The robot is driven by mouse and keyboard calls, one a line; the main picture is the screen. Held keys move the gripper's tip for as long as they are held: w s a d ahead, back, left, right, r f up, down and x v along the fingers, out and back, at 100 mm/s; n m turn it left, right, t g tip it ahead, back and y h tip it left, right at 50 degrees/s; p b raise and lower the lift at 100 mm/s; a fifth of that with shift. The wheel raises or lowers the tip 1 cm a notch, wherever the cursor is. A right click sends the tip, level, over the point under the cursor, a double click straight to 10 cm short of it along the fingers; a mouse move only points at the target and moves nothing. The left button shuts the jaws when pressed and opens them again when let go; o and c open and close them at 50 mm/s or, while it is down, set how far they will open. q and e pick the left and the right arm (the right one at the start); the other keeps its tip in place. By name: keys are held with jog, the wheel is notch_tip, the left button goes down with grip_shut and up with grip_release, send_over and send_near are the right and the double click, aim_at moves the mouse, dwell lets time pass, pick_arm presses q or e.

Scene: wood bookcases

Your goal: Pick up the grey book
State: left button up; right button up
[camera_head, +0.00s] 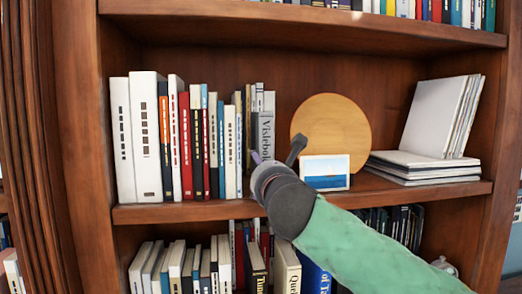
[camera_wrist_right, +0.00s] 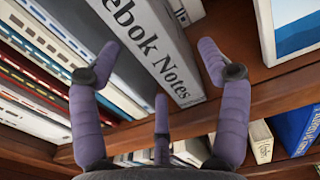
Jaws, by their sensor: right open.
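The grey book (camera_head: 267,128) stands upright at the right end of the row on the middle shelf, its spine lettered in dark type. In the right wrist view the grey book (camera_wrist_right: 152,42) shows its spine between my spread fingers. My right gripper (camera_head: 277,155) is open in front of the book's lower part, which it partly hides. Its purple fingers also show in the wrist view (camera_wrist_right: 158,62), apart on either side of the spine; I cannot tell whether any touches it. My left gripper is not in view.
Other upright books (camera_head: 186,140) stand close on the grey book's left. To its right are a round wooden disc (camera_head: 335,120), a small blue picture (camera_head: 326,172) and a stack of white books (camera_head: 420,160). The shelf edge (camera_head: 180,213) runs below, with more books underneath.

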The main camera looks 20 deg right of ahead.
jog(key=x, duration=0.2)
jog(key=shift+w, duration=0.4)
jog(key=shift+w+d+r+p, duration=0.1)
jog(key=shift+w+d+p, duration=0.15)
jog(key=shift+w+p, duration=0.35)
jog(key=p+x, duration=0.1)
jog(key=x, duration=0.3)
jog(key=shift+w, duration=0.15)
jog(key=c, duration=1.4)
jog(key=shift+r, duration=0.15)
grip_shut()
